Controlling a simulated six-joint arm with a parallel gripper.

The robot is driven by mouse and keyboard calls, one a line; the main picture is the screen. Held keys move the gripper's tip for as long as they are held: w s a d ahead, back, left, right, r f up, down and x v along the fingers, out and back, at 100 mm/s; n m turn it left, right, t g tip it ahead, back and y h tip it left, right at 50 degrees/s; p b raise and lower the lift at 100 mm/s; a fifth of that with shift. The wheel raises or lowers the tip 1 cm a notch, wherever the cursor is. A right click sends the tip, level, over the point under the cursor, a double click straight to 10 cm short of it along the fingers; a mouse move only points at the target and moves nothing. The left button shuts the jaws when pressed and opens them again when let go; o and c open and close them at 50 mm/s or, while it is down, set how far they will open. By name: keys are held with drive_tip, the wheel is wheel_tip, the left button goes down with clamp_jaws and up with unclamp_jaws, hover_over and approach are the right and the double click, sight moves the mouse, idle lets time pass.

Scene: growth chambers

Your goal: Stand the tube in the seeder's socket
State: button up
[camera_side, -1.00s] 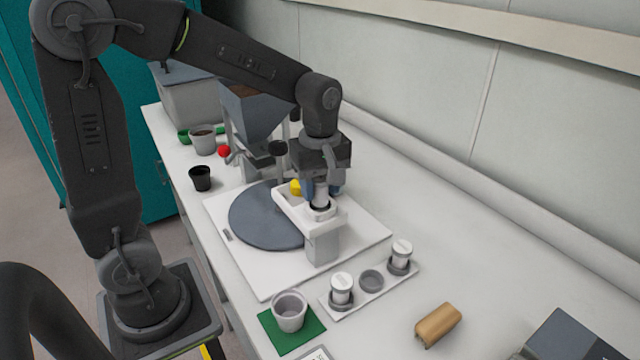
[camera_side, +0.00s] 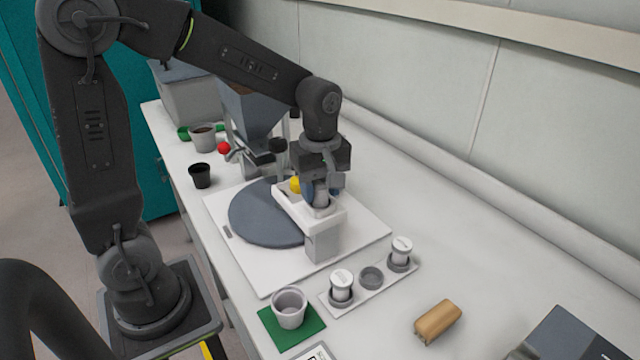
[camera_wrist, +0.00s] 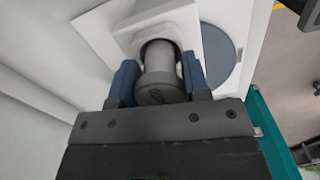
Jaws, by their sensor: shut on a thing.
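The tube is grey-white with a grey cap (camera_wrist: 160,88). My gripper (camera_wrist: 158,82) is shut on it, with blue fingers on both sides. In the side view my gripper (camera_side: 321,190) holds the tube (camera_side: 321,199) over the seeder's white arm. The socket (camera_side: 322,211) is the round opening near the arm's front end. In the wrist view the tube's far end sits within the dark round socket opening (camera_wrist: 150,44). How deep it reaches, and whether it touches the bottom, is hidden.
The seeder has a blue-grey disc (camera_side: 262,216) on a white base plate (camera_side: 270,268) and a yellow knob (camera_side: 295,184). A white rack (camera_side: 355,297) with two capped tubes and an empty hole stands in front. A cup (camera_side: 289,307) sits on a green mat, near a tan block (camera_side: 438,321).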

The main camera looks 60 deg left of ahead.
drive_tip(key=shift+f, duration=0.4)
drive_tip(key=o, duration=1)
drive_tip(key=shift+r, duration=4.3)
drive_tip(key=s+d+m+t, duration=0.3)
drive_tip(key=s+m+t, duration=0.2)
drive_tip(key=s+m, duration=0.8)
drive_tip(key=m, duration=0.3)
drive_tip(key=shift+t, duration=0.3)
